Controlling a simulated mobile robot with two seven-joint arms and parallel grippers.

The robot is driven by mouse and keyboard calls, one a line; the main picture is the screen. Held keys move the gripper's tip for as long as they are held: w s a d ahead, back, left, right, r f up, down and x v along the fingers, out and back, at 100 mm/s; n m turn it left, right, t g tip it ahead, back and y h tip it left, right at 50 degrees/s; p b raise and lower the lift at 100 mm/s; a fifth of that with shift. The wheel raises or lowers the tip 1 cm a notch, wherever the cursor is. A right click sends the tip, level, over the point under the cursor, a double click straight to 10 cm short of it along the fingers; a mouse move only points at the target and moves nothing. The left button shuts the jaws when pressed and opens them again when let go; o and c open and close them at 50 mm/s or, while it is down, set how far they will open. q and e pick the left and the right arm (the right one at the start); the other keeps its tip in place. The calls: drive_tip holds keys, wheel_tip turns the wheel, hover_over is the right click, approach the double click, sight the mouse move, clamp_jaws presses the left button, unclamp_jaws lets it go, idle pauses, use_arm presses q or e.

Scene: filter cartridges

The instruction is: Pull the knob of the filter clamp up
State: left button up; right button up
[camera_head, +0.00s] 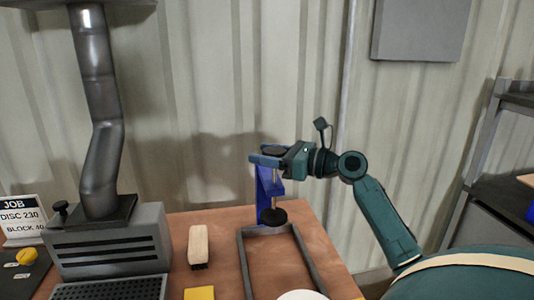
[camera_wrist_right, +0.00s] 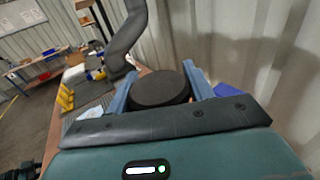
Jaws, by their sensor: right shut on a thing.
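The filter clamp (camera_head: 265,192) is a blue upright bracket at the back of the wooden bench, with a black round pad (camera_head: 273,216) low on it, near the far end of a grey rectangular frame. My right gripper (camera_head: 266,157) reaches in level from the right at the clamp's top. It is shut on the clamp's black round knob, seen from above between the two blue-grey fingers in the right wrist view (camera_wrist_right: 158,89). In the head view the fingers and gripper body hide most of the knob. My left gripper is not in view.
The grey frame (camera_head: 246,262) lies on the bench (camera_head: 215,222). A grey vented unit (camera_head: 108,244) with a metal duct (camera_head: 100,150) stands left. A corrugated wall is close behind.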

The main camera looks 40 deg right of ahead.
drive_tip(key=o, duration=1.4)
drive_tip(key=shift+c, duration=0.2)
drive_tip(key=shift+s+f, duration=0.1)
drive_tip(key=b+v, duration=0.2)
drive_tip(key=v, duration=1.1)
drive_tip(key=shift+d, duration=0.1)
